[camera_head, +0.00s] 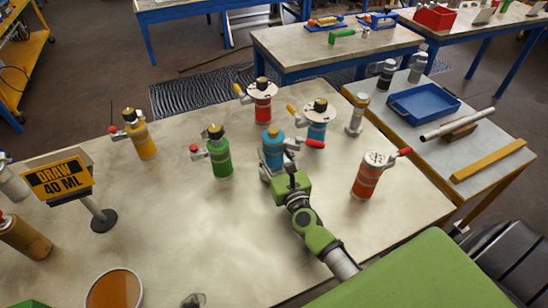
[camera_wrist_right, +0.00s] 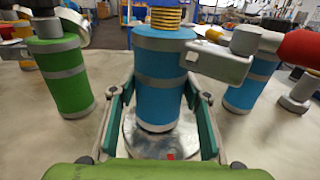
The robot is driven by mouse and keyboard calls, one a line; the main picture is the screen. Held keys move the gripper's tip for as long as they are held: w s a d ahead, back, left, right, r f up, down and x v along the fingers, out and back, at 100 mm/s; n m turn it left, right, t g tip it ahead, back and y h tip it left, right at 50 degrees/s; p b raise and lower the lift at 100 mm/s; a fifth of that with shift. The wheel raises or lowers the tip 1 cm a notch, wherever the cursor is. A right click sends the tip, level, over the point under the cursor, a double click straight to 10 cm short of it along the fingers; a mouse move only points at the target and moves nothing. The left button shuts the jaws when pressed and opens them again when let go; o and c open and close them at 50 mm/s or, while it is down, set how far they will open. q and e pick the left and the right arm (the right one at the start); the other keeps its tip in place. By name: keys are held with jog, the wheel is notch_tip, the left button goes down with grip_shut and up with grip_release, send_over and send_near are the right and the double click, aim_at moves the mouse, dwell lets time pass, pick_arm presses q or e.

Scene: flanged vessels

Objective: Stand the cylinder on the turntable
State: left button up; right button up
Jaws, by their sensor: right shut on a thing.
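A blue cylinder (camera_head: 273,150) with a brass threaded top and a grey side valve stands upright near the table's middle. My right gripper (camera_head: 276,172) reaches it from the front. In the right wrist view the blue cylinder (camera_wrist_right: 160,75) is between the two green-padded fingers (camera_wrist_right: 163,125), which are shut on it. A shiny round metal disc (camera_wrist_right: 150,146), seemingly the turntable, lies beneath it with a small red mark. The cylinder's base appears over the disc; I cannot tell whether it touches. In the head view the disc is mostly hidden. My left gripper is not in view.
A green vessel (camera_head: 220,158) is to the left, a yellow one (camera_head: 143,140) farther left. Behind are a red vessel (camera_head: 262,108) and another blue one (camera_head: 316,132). An orange-red one (camera_head: 366,182) stands right. A "DRAW 40 ML" sign (camera_head: 60,180) stands left.

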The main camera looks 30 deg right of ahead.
jog(key=shift+r, duration=0.15)
jog(key=o, duration=1.6)
jog(key=shift+f, duration=0.25)
jog(key=shift+o, duration=0.2)
jog(key=shift+r, duration=0.1)
jog(key=shift+s+r, duration=0.1)
jog(key=s, duration=0.3)
jog(key=s+a+b, duration=0.1)
jog(key=s, duration=0.3)
jog(key=s+b, duration=0.1)
jog(key=s, duration=0.2)
jog(key=shift+s+a+f, duration=0.2)
jog(key=shift+s+a, duration=0.05)
jog(key=shift+a, duration=0.15)
jog(key=shift+s+a+r, duration=0.1)
jog(key=shift+s+r, duration=0.05)
jog(key=shift+s, duration=0.5)
